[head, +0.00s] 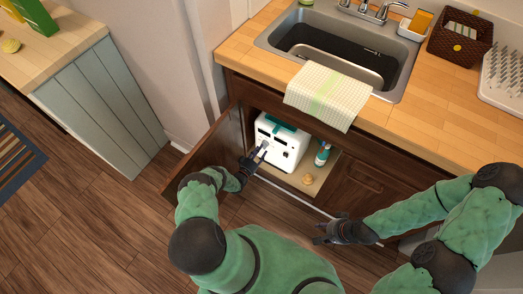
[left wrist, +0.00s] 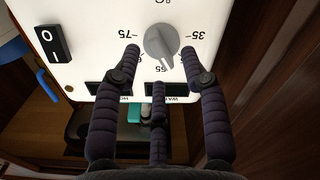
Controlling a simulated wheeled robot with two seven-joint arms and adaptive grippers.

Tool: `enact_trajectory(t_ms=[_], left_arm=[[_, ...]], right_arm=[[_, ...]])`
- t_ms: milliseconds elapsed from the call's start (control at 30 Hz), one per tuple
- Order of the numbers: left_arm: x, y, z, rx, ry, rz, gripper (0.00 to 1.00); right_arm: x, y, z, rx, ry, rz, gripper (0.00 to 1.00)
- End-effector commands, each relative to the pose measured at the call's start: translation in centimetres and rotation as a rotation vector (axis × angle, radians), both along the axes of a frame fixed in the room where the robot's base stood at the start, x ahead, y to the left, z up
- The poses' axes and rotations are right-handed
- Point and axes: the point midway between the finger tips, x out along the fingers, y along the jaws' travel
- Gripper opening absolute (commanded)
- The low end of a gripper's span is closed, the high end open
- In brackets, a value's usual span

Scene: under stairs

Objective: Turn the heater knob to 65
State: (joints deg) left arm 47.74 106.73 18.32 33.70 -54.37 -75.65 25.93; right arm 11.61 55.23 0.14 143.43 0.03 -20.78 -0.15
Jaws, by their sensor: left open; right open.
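The heater (head: 291,147) is a white box inside the open cabinet under the sink. In the left wrist view, its white front panel (left wrist: 97,38) fills the top, with a round grey knob (left wrist: 159,38) among marks for 75, 35 and a partly hidden value below. The knob's ridge slants down to the right; its exact setting is unclear. My left gripper (head: 262,153) is open at the heater's front. Its fingers (left wrist: 161,58) stand on either side of the knob, with no clear contact visible. My right gripper (head: 317,232) is open and empty, low in front of the cabinet.
The open cabinet door (head: 204,150) stands left of my left gripper. A spray bottle (head: 322,154) and a small round tan object (head: 308,179) are right of the heater. A towel (head: 328,95) hangs over the counter edge above. A black rocker switch (left wrist: 50,44) is beside the knob.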

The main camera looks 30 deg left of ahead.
Motion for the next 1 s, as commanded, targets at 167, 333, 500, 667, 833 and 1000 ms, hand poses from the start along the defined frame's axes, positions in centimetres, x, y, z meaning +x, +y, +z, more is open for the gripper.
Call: enact_trajectory(t_ms=[167,333,500,667,833,1000], left_arm=[[1.4,-0.1,0.0,0.001,-0.001,-0.001,0.44],[1.7,-0.1,0.0,0.001,0.000,0.001,0.44],[1.7,-0.1,0.0,0.000,0.000,0.001,0.44],[1.7,-0.1,0.0,0.000,0.000,0.001,0.00],[1.7,-0.1,0.0,0.001,0.000,0.001,0.00],[1.7,-0.1,0.0,0.020,-0.001,0.001,0.00]], right_arm=[[0.0,0.0,-0.5,0.000,0.000,0.000,0.45],[0.0,0.0,-0.5,0.000,0.000,0.000,0.45],[0.0,0.0,-0.5,0.000,0.000,0.000,0.45],[0.0,0.0,-0.5,0.000,0.000,0.000,0.45],[0.0,0.0,-0.5,0.000,0.000,0.000,0.45],[0.0,0.0,-0.5,0.000,0.000,0.000,0.45]])
